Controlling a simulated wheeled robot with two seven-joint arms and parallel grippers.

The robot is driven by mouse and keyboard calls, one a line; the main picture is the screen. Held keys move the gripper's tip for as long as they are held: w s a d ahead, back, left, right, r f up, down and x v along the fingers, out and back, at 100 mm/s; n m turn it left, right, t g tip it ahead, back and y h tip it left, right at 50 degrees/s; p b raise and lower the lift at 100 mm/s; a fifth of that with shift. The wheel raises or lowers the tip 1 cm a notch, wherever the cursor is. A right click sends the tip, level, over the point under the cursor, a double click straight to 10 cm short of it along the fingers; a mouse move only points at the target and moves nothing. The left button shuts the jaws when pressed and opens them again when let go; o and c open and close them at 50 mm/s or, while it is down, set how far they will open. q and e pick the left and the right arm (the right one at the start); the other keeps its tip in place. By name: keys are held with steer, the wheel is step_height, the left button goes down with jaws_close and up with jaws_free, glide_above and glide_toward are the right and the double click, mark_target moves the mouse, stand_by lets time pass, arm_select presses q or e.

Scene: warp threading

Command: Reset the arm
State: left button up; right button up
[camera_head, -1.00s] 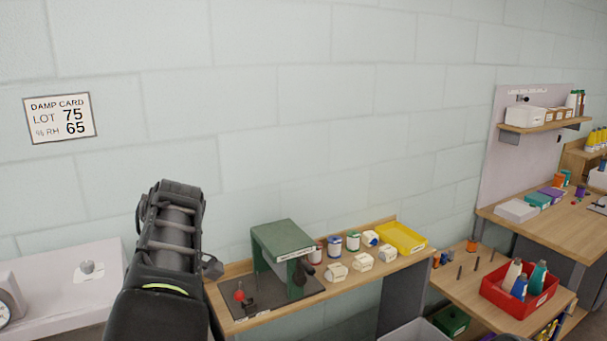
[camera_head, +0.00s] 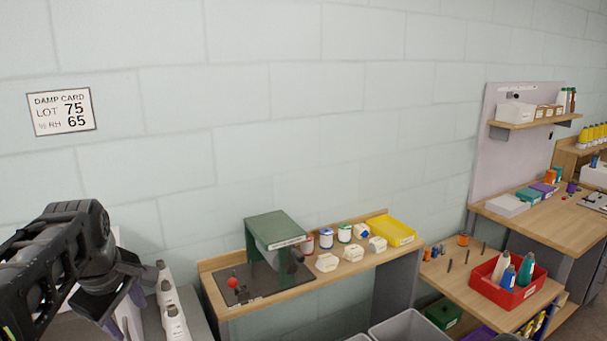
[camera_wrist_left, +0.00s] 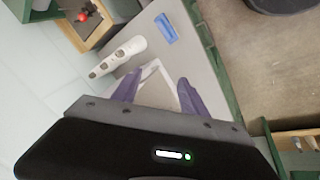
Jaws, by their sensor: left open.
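My left arm comes in from the left edge of the head view, with its gripper (camera_head: 122,318) low at the left, over the grey surface there. In the left wrist view the two purple fingers of the gripper (camera_wrist_left: 158,90) stand apart. A pale, flat, frame-like shape (camera_wrist_left: 155,72) shows between and beyond them; I cannot tell whether they touch it. My right gripper is not in view.
White slender items (camera_head: 172,320) stand right of my gripper. A bench with a green press (camera_head: 275,228), cartons and a yellow tray (camera_head: 388,231) is farther right. A red bin (camera_head: 507,293) sits on another bench. A damp card (camera_head: 61,112) hangs on the wall.

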arm_select(q)
steer(key=w+d+f+m+h+b, duration=0.1)
steer(key=d+f+m+h, duration=0.35)
steer(key=f, duration=1.05)
steer(key=w+d+f+m+h+b, duration=0.15)
steer(key=d+f, duration=0.55)
steer(key=f, duration=0.8)
steer(key=s+d+f+m+g, duration=0.1)
steer(key=s+d+f+m, duration=0.1)
steer(key=s+d+f, duration=0.4)
steer(key=s+d+f+m+g, duration=0.1)
steer(key=s+d+f, duration=0.35)
steer(key=f, duration=0.35)
steer(key=s+f+m+g, duration=0.1)
steer(key=s+f+m, duration=0.1)
steer(key=s+f, duration=0.2)
steer(key=s+d+f+m, duration=0.1)
steer(key=s+f, duration=0.3)
steer(key=s, duration=0.6)
steer(key=shift+d+f+m+g+y+b, duration=0.15)
steer(key=shift+f+m+g+y+b, duration=0.25)
steer(key=shift+m+b, duration=0.1)
